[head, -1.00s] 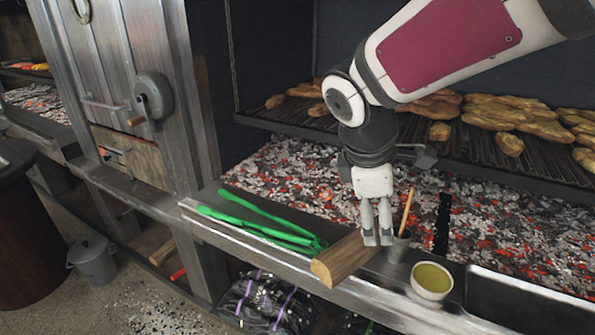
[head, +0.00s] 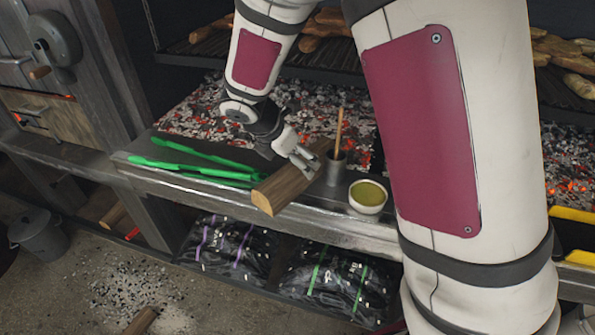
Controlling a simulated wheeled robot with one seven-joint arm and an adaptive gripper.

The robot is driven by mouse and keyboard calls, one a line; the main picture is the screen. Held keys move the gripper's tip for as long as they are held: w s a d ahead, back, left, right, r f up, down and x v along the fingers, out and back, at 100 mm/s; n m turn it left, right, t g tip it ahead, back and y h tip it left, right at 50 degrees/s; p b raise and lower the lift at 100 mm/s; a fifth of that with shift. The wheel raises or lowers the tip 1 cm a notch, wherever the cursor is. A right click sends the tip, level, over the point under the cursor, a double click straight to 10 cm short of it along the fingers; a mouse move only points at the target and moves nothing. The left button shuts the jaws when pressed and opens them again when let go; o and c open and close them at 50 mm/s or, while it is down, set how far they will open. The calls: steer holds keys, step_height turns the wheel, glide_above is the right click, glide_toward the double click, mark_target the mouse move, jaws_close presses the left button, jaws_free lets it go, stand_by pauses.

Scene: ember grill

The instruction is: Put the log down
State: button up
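The log (head: 285,190), a split piece of brown wood, lies across the steel ledge in front of the coals. Its pale cut end points toward the front edge. My gripper (head: 308,163) is at the log's far part, coming down from the upper left with its fingers slanting to the right. The fingers overlap the log in the picture. Whether they grip it, or how far apart they are, I cannot tell. The log's far end is partly hidden by the fingers and is close to the metal cup.
Green tongs (head: 195,170) lie left of the log. A metal cup (head: 337,172) with a wooden-handled tool and a bowl of yellow-green liquid (head: 367,197) stand right. Glowing coals (head: 195,117) lie behind. Charcoal bags (head: 230,250) sit below. My arm hides the right side.

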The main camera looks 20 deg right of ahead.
steer(key=shift+a+b+x, duration=0.15)
steer(key=shift+b+x, duration=0.05)
steer(key=shift+x, duration=1.35)
steer(key=shift+a+b+x, duration=0.15)
steer(key=shift+x, duration=1.35)
steer(key=shift+f, duration=0.15)
steer(key=c, duration=1.8)
steer(key=shift+w, duration=0.1)
jaws_close()
